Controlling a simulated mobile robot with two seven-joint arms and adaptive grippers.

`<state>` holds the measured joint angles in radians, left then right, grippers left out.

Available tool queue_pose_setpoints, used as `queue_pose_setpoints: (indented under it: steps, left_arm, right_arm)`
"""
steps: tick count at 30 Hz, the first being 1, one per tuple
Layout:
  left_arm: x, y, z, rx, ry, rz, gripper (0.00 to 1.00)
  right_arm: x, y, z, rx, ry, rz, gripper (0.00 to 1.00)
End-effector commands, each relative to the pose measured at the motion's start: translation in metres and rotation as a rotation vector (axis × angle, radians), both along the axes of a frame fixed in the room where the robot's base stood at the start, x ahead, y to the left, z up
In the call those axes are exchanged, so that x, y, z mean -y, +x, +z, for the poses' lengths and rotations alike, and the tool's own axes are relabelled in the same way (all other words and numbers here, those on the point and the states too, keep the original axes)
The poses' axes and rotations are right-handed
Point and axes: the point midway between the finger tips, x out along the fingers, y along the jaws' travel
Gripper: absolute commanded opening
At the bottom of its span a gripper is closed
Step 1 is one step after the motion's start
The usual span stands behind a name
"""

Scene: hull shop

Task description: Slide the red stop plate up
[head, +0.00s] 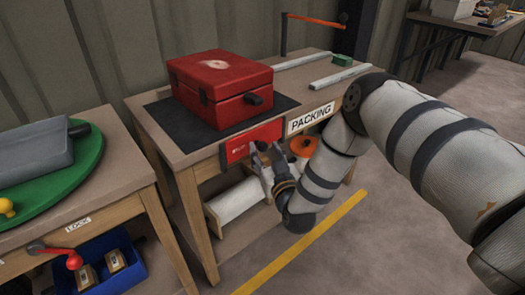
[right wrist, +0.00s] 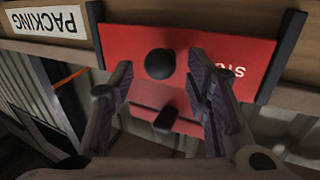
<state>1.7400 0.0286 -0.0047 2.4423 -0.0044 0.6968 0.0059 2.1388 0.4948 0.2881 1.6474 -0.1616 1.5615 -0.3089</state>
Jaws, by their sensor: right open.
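The red stop plate (head: 238,150) is on the front edge of the packing table, left of the PACKING label. In the right wrist view the plate (right wrist: 125,45) appears upside down, between two dark side guides, with a round black knob (right wrist: 160,64) on its face. My right gripper (head: 264,150) is in front of the plate and hides part of it. In the right wrist view its open fingers (right wrist: 160,78) are on either side of the knob, with gaps visible. A smaller dark piece (right wrist: 166,119) shows between the fingers. My left gripper is not in view.
A red toolbox (head: 220,85) stands on a dark mat on the packing table (head: 160,132). A white roll (head: 238,200) and an orange disc (head: 303,146) are below the tabletop. Another bench with a green turntable (head: 85,165) stands at the left.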

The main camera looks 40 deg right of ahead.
Motion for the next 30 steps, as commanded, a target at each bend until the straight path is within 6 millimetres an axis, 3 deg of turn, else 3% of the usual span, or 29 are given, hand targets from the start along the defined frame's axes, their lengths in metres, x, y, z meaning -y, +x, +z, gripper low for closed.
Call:
queue_pose_setpoints:
  steps: [4, 12, 18, 25, 30]
  left_arm:
    - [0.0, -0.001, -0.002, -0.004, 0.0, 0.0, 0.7]
    - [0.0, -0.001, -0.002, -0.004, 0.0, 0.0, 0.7]
    - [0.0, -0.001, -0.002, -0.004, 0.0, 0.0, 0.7]
    - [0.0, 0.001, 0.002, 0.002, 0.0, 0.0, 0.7]
    - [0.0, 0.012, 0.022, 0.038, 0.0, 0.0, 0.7]
  right_arm:
    - [0.004, 0.013, -0.001, -0.001, 0.0, 0.0, 0.44]
    - [0.005, 0.015, 0.0, -0.002, 0.001, 0.001, 0.41]
    - [0.005, 0.015, -0.001, -0.002, 0.001, 0.001, 0.0]
    - [0.004, 0.015, 0.006, -0.001, 0.0, 0.001, 0.0]
    - [0.004, 0.016, 0.039, 0.005, 0.0, 0.001, 0.0]
